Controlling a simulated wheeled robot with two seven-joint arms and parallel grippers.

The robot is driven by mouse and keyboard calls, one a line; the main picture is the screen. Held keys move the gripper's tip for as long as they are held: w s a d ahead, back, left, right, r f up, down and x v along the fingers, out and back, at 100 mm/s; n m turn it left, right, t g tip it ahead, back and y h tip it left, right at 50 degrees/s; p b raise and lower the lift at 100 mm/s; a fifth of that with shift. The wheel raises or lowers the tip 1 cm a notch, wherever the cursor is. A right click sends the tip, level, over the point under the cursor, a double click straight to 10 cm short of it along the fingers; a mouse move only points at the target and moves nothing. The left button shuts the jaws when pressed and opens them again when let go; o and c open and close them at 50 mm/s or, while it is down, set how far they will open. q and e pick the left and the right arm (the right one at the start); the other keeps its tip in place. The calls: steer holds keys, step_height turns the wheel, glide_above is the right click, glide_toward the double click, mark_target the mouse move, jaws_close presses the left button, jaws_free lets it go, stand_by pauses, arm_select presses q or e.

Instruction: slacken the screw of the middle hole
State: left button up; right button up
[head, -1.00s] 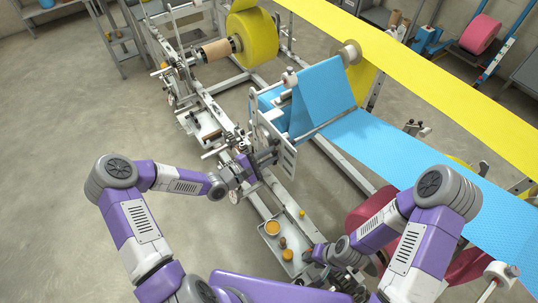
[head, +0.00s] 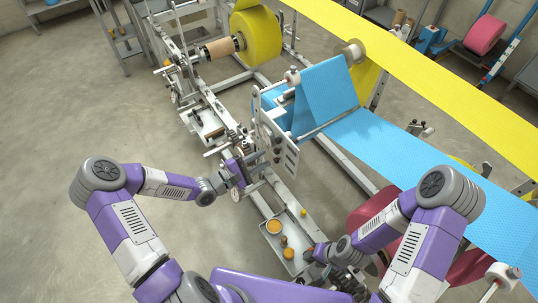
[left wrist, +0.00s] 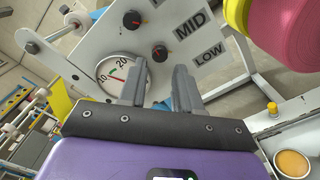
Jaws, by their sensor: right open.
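A white panel (left wrist: 200,75) with slots stands at the machine's near end; it also shows in the head view (head: 291,160). In the left wrist view it bears a red-marked black screw knob (left wrist: 160,53), close to the MID label (left wrist: 188,27), and a second such knob (left wrist: 132,18) above. Any knob by the LOW label (left wrist: 208,53) is hidden or out of view. My left gripper (left wrist: 160,85) is open and empty before the panel, its fingers apart below the MID-side knob; I cannot tell whether they touch anything. My right gripper (head: 309,254) is open beside the tray.
A round dial gauge (left wrist: 120,75) sits on the panel beside my left fingers. A metal tray (head: 270,240) holds an orange-filled cup (head: 273,227) and small round pieces. Blue cloth (head: 325,92) and yellow web (head: 440,85) run behind. The floor at left is clear.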

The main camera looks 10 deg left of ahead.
arm_select(q)
steer(key=v, duration=0.3)
steer(key=shift+d, duration=0.1)
stand_by(0.4)
steer(key=s+d+f+m+g+y+b, duration=0.1)
steer(key=s+d+f+m+g+y, duration=0.15)
steer(key=f, duration=0.35)
steer(key=s+d+f+m+g+y, duration=0.2)
steer(key=d+f+m, duration=0.15)
steer(key=f, duration=0.25)
steer(key=s+f+m+g+y, duration=0.2)
steer(key=s+f+m+g, duration=0.2)
steer(key=s, duration=0.4)
steer(key=s+f+m+g+y+b, duration=0.1)
steer(key=s+f+m+g, duration=0.3)
steer(key=s, duration=0.4)
steer(key=shift+f+m+y, duration=0.3)
steer(key=shift+f+y, duration=0.25)
steer(key=shift+f, duration=0.2)
